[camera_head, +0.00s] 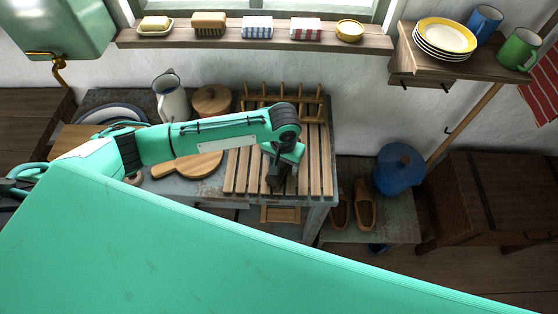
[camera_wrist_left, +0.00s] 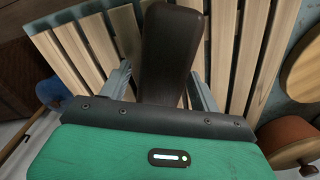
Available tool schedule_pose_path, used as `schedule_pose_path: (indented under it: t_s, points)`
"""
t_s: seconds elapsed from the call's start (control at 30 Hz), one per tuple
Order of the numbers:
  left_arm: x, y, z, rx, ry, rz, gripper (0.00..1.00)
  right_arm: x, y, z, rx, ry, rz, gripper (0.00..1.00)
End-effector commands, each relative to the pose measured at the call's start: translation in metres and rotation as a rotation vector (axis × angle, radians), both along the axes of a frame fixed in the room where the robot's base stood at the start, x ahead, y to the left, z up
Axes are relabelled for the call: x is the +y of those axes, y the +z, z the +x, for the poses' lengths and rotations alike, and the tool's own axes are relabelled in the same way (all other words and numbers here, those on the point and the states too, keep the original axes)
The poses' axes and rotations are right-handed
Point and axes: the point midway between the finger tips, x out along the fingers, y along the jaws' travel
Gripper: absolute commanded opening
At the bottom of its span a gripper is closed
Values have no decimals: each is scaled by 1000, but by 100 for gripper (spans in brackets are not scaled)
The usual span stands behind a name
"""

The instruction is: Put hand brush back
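A dark brown, rounded, elongated thing, which looks like the hand brush (camera_wrist_left: 170,50), lies over the slatted wooden rack (camera_wrist_left: 225,50) in the left wrist view. My left gripper (camera_wrist_left: 158,72) has one finger on each side of it, with a gap visible at the left finger, so it looks open around it. In the head view the left gripper (camera_head: 277,170) points down at the slatted rack (camera_head: 318,165), and dark parts there blend together. My right gripper is not in view.
A windowsill shelf (camera_head: 255,43) holds soap, a scrubbing brush (camera_head: 209,23), folded cloths and a yellow tin. A white jug (camera_head: 171,97) and round cutting board (camera_head: 190,166) stand left of the rack. A blue pot (camera_head: 400,168) and wooden clogs (camera_head: 364,206) are at right.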

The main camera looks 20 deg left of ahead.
Motion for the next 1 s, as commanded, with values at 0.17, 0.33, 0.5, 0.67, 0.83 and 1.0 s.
schedule_pose_path:
  t_s: [0.17, 0.33, 0.5, 0.67, 0.83, 1.0]
  points:
    - [0, 1, 0, 0, 0, 1, 63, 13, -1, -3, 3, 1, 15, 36]
    - [-1, 16, 0, -2, -1, -1, 63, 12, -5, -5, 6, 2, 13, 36]
    - [-1, 51, 1, -4, -1, -1, 63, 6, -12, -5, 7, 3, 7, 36]
    - [-1, 86, 1, -4, -1, -1, 63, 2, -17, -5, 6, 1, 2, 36]
    - [-1, 112, 0, -1, -1, -1, 63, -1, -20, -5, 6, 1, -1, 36]
    - [0, 123, 0, 0, 0, 0, 63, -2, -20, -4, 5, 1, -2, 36]
